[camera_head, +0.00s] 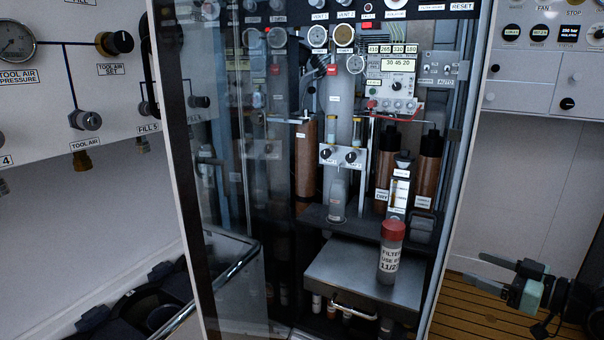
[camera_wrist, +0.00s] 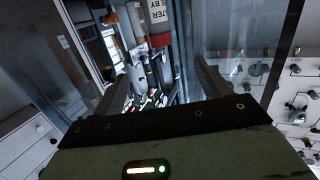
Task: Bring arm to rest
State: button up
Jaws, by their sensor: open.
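My gripper (camera_head: 475,268) is at the right in the head view, outside the cabinet. Its two thin fingers point left and stand apart, with nothing visible between them. In the wrist view the fingers (camera_wrist: 155,85) also stand apart. A white filter canister (camera_head: 389,262) with a red cap stands upright on a metal drawer top (camera_head: 330,268) inside the cabinet, left of my gripper and apart from it. The canister's label also shows in the wrist view (camera_wrist: 157,12), at the top.
The cabinet's glass door (camera_head: 225,250) stands at its left. The right frame post (camera_head: 462,150) lies between the canister and my gripper. White panels with gauges and knobs (camera_head: 85,120) flank the cabinet. Slatted wooden floor (camera_head: 485,318) shows below my gripper.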

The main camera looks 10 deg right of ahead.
jog(key=w+a+n+g+h, duration=0.1)
jog(key=w+a+g+h, duration=0.2)
jog(key=w+a, duration=0.4)
jog(key=s+a+r+g+h, duration=0.1)
jog(key=s+a+g+h, duration=0.25)
jog(key=a, duration=0.75)
jog(key=s+a+r+g+h, duration=0.15)
jog(key=s+a, duration=0.25)
jog(key=s, duration=0.4)
jog(key=s+a+r+g, duration=0.2)
jog(key=s+a+g, duration=0.15)
jog(key=s, duration=0.55)
jog(key=s+a+r+g+h, duration=0.1)
jog(key=s+a+g, duration=0.1)
jog(key=s+a, duration=0.45)
jog(key=s+d+r+p, duration=0.1)
jog(key=r+p, duration=1)
jog(key=s+r+p, duration=0.2)
jog(key=r+p, duration=0.9)
jog(key=shift+d, duration=0.35)
jog(key=shift+g, duration=0.25)
